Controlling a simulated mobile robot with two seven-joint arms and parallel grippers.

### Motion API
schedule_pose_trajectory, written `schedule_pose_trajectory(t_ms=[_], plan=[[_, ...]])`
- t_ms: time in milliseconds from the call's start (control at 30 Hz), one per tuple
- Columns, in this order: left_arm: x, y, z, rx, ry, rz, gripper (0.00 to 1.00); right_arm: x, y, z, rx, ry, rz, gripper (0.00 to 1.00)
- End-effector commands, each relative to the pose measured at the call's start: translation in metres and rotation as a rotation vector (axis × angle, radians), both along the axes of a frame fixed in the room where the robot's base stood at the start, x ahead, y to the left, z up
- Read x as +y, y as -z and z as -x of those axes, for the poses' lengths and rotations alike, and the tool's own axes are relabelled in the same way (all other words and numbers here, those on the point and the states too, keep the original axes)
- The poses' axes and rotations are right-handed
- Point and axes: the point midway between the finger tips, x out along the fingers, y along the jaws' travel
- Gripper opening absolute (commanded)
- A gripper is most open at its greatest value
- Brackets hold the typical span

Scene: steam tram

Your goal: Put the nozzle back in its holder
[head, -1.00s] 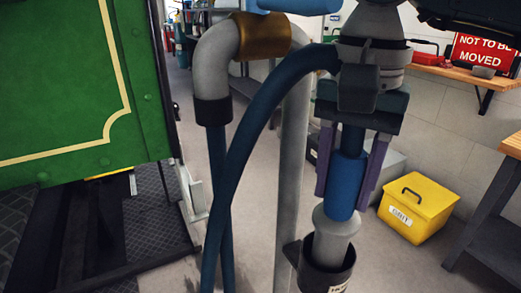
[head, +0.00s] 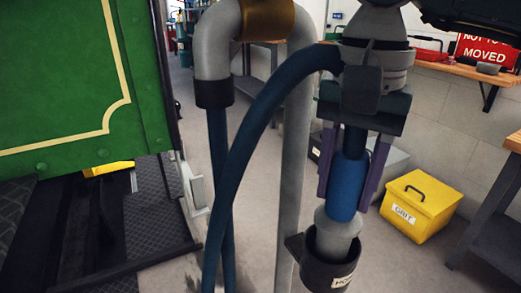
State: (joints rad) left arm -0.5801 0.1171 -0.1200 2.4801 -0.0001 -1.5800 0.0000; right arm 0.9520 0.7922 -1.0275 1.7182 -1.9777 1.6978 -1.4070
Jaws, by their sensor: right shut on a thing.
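The nozzle (head: 349,188) has a blue grip and a grey lower end, and it hangs nearly upright. My right gripper (head: 349,178) comes down from above with its purple fingers on both sides of the blue grip, shut on it. The holder (head: 320,272) is a black cup with a white label, fixed beside a grey post. The nozzle's grey tip points down into the cup's mouth; the cup wall hides its lowest part. A dark blue hose (head: 252,120) arches from near my right wrist down to the left. My left gripper is not in view.
The grey standpipe (head: 294,150) with a brass collar (head: 267,20) stands close left of the nozzle. A green tram panel (head: 65,80) fills the left. A yellow grit box (head: 418,205) sits on the floor at right, near a workbench (head: 505,190).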

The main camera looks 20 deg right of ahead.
Motion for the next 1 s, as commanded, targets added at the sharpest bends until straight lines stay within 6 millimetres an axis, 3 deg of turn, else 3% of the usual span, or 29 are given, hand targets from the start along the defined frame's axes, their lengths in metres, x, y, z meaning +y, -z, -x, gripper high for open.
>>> schedule_pose_trajectory(t_ms=[67, 300, 633, 1000], plan=[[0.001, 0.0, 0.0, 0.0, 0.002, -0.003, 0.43, 0.0, -0.001, -0.001, -0.002, 0.0, 0.0, 0.56], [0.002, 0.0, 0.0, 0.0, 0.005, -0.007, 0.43, 0.0, 0.0, 0.0, -0.001, 0.0, -0.001, 0.83], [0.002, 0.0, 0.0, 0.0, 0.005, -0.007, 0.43, 0.0, -0.004, 0.0, 0.001, 0.0, 0.001, 0.84], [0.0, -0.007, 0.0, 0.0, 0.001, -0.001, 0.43, 0.0, -0.073, -0.001, -0.006, -0.001, 0.0, 0.84]])
